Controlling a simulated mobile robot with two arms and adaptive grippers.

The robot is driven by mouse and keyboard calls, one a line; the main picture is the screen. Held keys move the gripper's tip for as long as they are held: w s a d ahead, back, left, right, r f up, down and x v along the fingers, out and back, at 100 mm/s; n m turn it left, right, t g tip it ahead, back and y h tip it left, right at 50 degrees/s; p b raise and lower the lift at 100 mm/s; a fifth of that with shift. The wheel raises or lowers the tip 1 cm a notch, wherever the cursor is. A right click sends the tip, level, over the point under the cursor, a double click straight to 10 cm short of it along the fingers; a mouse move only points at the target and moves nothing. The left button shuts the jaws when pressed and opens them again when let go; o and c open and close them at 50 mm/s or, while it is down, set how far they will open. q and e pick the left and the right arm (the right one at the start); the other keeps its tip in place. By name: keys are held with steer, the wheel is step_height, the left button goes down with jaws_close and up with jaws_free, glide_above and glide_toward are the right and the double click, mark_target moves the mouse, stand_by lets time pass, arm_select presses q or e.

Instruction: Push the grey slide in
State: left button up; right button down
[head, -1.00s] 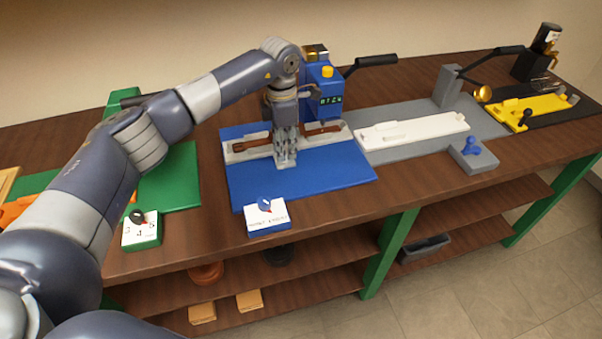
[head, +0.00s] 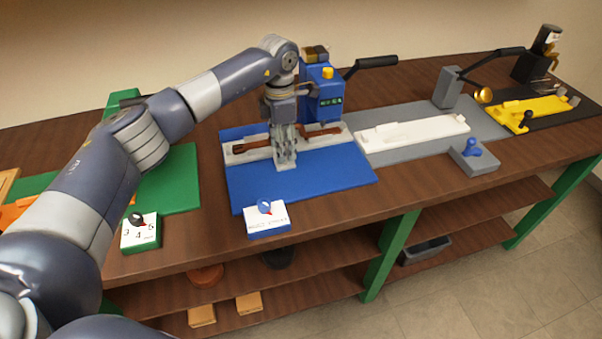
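A long light grey slide (head: 245,155) lies on the blue base mat (head: 310,183), in front of a blue press-like unit (head: 324,97) with a small display and a yellow knob. Dark brown pieces (head: 321,131) rest on the slide. My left gripper (head: 285,166) points down at the middle of the slide, with its fingertips at the slide's front edge. It hides that part of the slide. I cannot tell whether the fingers touch it or how far apart they are. My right gripper is out of view.
A blue dial box (head: 268,229) and a green dial box (head: 141,243) stand at the front edge. To the right are a white slide (head: 413,131) on a grey mat, a blue-knobbed block (head: 473,160) and a yellow slide (head: 531,110). A black-handled lever (head: 371,62) sticks out of the blue unit.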

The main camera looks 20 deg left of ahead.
arm_select(q)
steer(key=shift+s, duration=0.1)
steer(key=shift+s+d+r+p, duration=0.1)
steer(key=shift+r+p, duration=1.8)
steer(key=shift+r, duration=1.05)
